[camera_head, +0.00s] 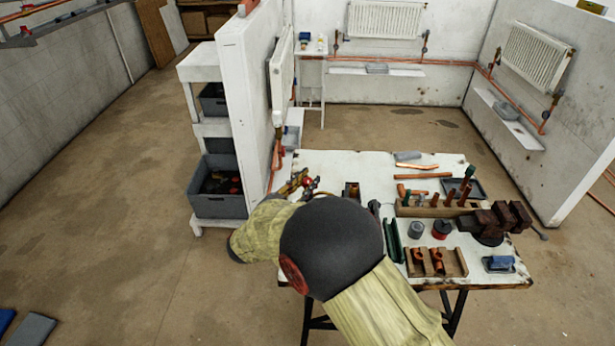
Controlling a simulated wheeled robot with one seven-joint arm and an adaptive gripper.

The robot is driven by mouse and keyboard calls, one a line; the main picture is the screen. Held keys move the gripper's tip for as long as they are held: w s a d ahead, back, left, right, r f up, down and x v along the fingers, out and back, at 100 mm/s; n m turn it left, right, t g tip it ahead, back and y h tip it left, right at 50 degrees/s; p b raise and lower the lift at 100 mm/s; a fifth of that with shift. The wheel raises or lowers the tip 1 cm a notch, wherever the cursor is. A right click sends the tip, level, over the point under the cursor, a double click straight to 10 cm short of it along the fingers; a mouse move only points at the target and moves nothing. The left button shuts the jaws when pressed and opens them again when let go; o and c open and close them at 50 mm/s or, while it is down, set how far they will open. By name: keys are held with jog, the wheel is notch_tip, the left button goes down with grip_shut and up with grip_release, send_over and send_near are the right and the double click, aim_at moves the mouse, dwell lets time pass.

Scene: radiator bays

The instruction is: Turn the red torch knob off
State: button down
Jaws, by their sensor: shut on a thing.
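A brass torch (291,184) lies at the left end of the white workbench (341,163). Its small red knob (307,182) shows at its right end, too small to read its setting. A thin dark line, perhaps a hose, runs right from it. My arm's big dark joint and pale yellow sleeves cover the bench's front left, just in front of the torch. My gripper is hidden behind them, so I cannot see its fingers or its contact with the knob.
Pipe pieces in a wooden rack (433,211), dark blocks (503,216), a fittings box (437,262) and a blue item (499,263) crowd the bench's right. A partition (249,100) and shelf with a grey crate (217,203) stand left.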

jog(key=shift+m+g+h+p, duration=0.6)
jog(key=shift+m+g+h, duration=0.55)
jog(key=shift+h, duration=0.35)
jog(key=shift+m+g, duration=0.25)
jog(key=c, duration=1.6)
grip_release()
jog(key=shift+o, duration=0.2)
jog(key=v, duration=1.2)
jog(key=shift+f, duration=0.2)
jog(key=shift+w, duration=0.1)
